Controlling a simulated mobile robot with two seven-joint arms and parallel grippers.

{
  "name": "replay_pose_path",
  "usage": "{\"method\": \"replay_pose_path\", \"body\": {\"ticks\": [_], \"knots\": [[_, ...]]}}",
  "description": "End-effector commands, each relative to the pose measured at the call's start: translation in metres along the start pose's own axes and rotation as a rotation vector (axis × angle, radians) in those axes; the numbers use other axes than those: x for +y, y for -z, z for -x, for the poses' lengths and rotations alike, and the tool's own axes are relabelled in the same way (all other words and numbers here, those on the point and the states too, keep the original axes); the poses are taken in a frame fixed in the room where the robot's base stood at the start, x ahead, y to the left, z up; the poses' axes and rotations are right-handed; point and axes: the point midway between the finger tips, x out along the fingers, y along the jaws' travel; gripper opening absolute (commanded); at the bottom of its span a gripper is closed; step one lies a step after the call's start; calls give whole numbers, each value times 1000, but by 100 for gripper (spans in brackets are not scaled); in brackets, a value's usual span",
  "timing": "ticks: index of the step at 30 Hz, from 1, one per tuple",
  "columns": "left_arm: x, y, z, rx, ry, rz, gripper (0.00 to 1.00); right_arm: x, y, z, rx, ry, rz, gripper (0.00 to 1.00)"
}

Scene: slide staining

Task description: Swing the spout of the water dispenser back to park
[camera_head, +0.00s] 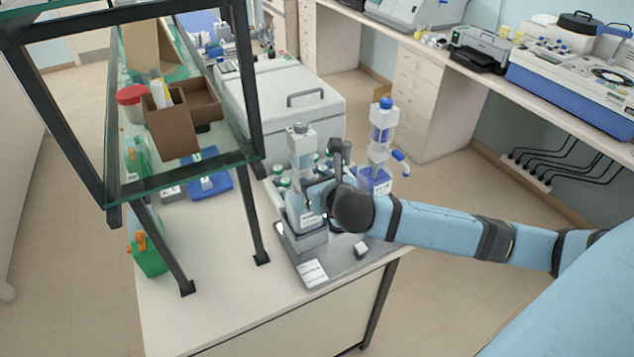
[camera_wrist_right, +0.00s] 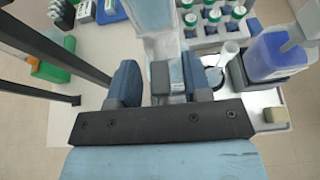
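A clear dispenser with a grey cap (camera_head: 302,150) stands upright on a grey base on the bench, probably the water dispenser. My right gripper (camera_head: 318,196) is at its lower body, partly hidden by my own wrist. In the right wrist view the two blue fingers (camera_wrist_right: 164,85) are well apart, with the clear dispenser body (camera_wrist_right: 165,55) and a small grey block between or just beyond them. I see a gap at the left finger; contact at the right one is unclear. I cannot make out the spout's direction. My left gripper is not in view.
A second dispenser with a blue cap (camera_head: 382,125) and blue liquid stands to the right. A rack of capped vials (camera_wrist_right: 215,20) is behind. A glass shelf on black posts (camera_head: 250,80) rises at the left. A white label card (camera_head: 312,274) lies in front.

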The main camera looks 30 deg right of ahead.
Motion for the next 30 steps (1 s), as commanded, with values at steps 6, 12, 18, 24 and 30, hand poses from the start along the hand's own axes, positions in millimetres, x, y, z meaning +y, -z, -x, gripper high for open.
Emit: {"method": "replay_pose_path", "body": {"ticks": [6, 12, 18, 24, 30], "knots": [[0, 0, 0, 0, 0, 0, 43, 0, 0, 1, 0, 0, 0, 45], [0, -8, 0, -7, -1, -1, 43, 0, 2, 22, 0, -2, 2, 45], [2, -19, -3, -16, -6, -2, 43, 0, 2, 68, 0, -3, 2, 45], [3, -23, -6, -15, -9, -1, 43, 0, 2, 110, 0, -2, 2, 45], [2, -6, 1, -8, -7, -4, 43, 0, -2, 134, 2, 0, 2, 45]]}}
